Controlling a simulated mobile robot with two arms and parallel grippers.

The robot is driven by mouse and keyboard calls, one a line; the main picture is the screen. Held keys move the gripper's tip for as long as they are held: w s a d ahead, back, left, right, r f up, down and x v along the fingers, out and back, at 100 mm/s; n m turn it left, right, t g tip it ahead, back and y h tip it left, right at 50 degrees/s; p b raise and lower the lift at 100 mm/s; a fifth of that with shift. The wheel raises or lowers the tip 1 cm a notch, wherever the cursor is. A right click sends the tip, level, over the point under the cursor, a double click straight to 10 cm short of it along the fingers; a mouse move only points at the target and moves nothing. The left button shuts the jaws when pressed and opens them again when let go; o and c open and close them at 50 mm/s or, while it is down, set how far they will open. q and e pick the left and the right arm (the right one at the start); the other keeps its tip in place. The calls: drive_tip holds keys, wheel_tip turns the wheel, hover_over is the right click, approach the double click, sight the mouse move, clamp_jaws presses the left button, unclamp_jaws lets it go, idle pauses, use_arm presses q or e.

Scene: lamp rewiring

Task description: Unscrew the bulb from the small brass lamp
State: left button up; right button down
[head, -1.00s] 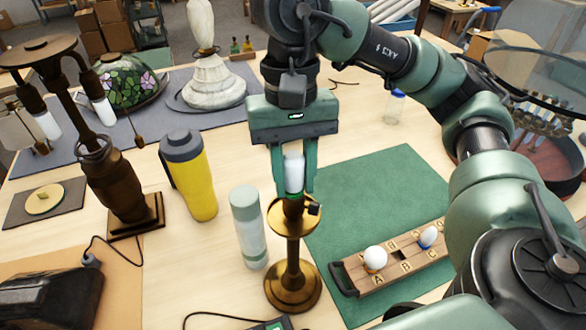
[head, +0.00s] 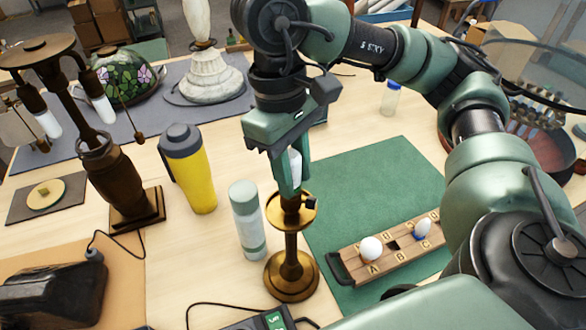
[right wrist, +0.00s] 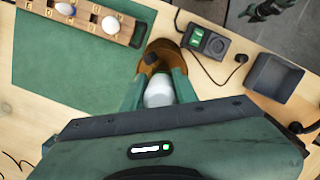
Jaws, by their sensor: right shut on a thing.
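The small brass lamp (head: 291,246) stands upright on the table in the middle of the head view, its round base flat on the wood. A white bulb (head: 295,166) sits at its top, mostly hidden by the fingers; it shows between them in the right wrist view (right wrist: 159,92). My right gripper (head: 291,188) comes down from above and is shut on the bulb, its fingertips close over the lamp's brass cup. In the right wrist view the lamp's base (right wrist: 160,55) lies beyond the fingertips. My left gripper is not in view.
A pale bottle (head: 248,220) stands just left of the lamp, with a yellow flask (head: 190,175) behind it. A wooden bulb rack (head: 352,265) holding two bulbs lies on the green mat (head: 375,185). A dark grey tray (right wrist: 272,78) shows in the right wrist view.

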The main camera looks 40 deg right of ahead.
drive_tip(key=n, duration=0.3)
drive_tip(key=shift+r+n+p, duration=0.1)
drive_tip(key=shift+n+p, duration=0.3)
drive_tip(key=n+h, duration=0.1)
drive_tip(key=n, duration=0.3)
drive_tip(key=shift+w+d+t, duration=0.1)
drive_tip(key=shift+d+t, duration=0.05)
drive_tip(key=shift+t, duration=0.25)
drive_tip(key=c, duration=1)
unclamp_jaws()
